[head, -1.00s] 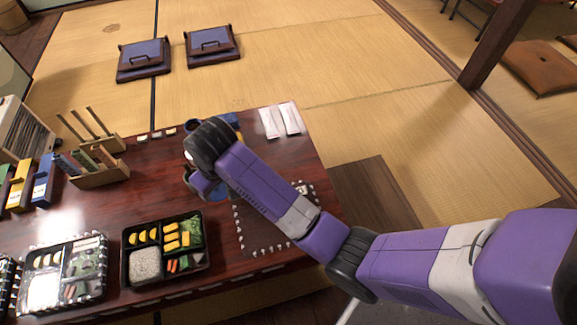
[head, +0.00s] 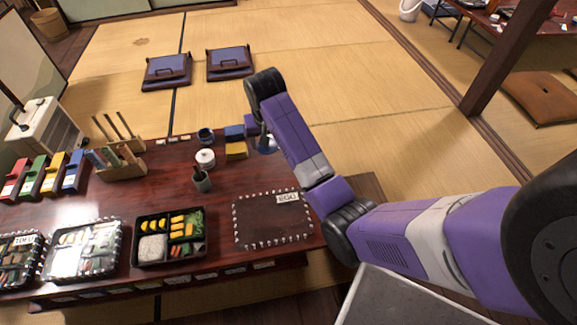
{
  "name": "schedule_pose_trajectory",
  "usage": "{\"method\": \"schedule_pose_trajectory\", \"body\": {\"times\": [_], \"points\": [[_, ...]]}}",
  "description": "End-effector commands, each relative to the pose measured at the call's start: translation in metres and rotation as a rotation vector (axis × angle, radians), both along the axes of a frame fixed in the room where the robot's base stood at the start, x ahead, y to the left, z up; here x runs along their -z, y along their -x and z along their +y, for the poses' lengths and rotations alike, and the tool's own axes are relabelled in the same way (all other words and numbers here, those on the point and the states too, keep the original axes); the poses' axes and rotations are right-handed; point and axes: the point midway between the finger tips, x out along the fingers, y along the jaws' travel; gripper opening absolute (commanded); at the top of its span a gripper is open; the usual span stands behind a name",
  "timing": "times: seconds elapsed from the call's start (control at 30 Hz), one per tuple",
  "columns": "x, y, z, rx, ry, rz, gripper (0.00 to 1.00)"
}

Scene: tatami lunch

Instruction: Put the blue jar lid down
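My gripper (head: 266,144) is at the right side of the dark red table (head: 262,177), beside a blue block and a yellow block. It is small and partly hidden by my wrist, so I cannot tell whether it is open or shut. A small bluish patch shows at the gripper, but I cannot make out whether it is the blue jar lid. A round white jar (head: 205,160) stands on the table left of the gripper. A small dark blue pot (head: 206,135) stands behind it.
The blue block (head: 234,131) and yellow block (head: 236,151) lie close to my gripper. A grey cup (head: 201,182) stands in front of the white jar.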

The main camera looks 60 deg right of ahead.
Motion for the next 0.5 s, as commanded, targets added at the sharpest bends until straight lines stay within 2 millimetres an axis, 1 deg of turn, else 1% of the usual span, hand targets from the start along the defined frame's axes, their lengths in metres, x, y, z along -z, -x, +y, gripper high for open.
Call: {"method": "schedule_pose_trajectory", "body": {"times": [0.03,0.1,0.2,0.27,0.37,0.47,0.5], "points": [[-0.011,0.009,-0.020,0.057,0.001,-0.001,0.21],[-0.017,0.020,-0.039,0.121,0.000,-0.002,0.21],[-0.022,0.031,-0.057,0.179,-0.001,-0.003,0.21],[-0.023,0.035,-0.063,0.199,-0.002,-0.003,0.21],[-0.013,0.038,-0.067,0.213,-0.002,-0.002,0.21],[0.009,0.039,-0.067,0.214,-0.003,0.000,0.21],[0.019,0.038,-0.067,0.214,-0.002,-0.001,0.21]]}}
